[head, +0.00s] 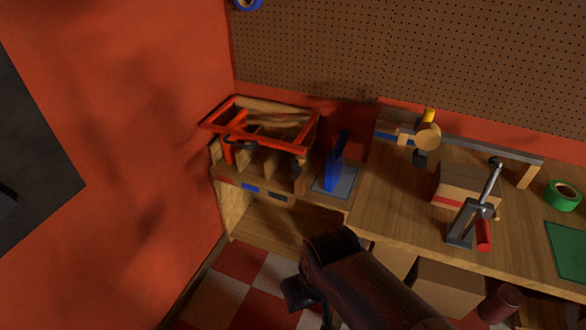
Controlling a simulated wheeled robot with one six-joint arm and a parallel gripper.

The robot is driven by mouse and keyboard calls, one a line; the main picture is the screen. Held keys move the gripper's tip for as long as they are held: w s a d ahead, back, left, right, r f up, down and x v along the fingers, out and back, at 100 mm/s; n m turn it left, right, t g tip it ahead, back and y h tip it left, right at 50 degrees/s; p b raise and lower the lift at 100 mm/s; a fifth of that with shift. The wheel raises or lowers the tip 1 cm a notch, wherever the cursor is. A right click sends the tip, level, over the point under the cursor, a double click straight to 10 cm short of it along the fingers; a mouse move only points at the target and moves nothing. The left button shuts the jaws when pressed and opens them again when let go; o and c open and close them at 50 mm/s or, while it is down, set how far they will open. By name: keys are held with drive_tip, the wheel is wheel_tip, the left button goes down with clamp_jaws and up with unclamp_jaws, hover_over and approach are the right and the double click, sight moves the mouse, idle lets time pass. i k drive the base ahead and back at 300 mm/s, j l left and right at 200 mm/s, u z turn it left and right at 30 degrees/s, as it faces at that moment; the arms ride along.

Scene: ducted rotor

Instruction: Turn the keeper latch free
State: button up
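No part can be named with certainty as the keeper latch. A red frame (308,131) lies tilted on top of a wooden compartment box at the left end of the bench. A small dark fitting (239,143) shows at its front left; I cannot tell whether it is the latch. A grey stand with a metal lever and red grip (484,235) is on the bench at right. My dark arm rises from the bottom edge. Dark parts at its lower left may be my gripper (298,294), below and in front of the bench, apart from these things. Its fingers cannot be made out.
The wooden bench (385,212) runs along a brown pegboard (400,60). It holds a blue upright piece (336,165), a cardboard box (466,186), green tape (563,195) and a green mat (570,250). A red wall (120,130) closes the left. Checkered floor (235,268) shows below.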

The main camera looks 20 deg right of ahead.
sight(295, 170)
drive_tip(key=i+j+z, duration=0.25)
drive_tip(key=z, duration=0.2)
drive_tip(key=i+j+z, duration=0.45)
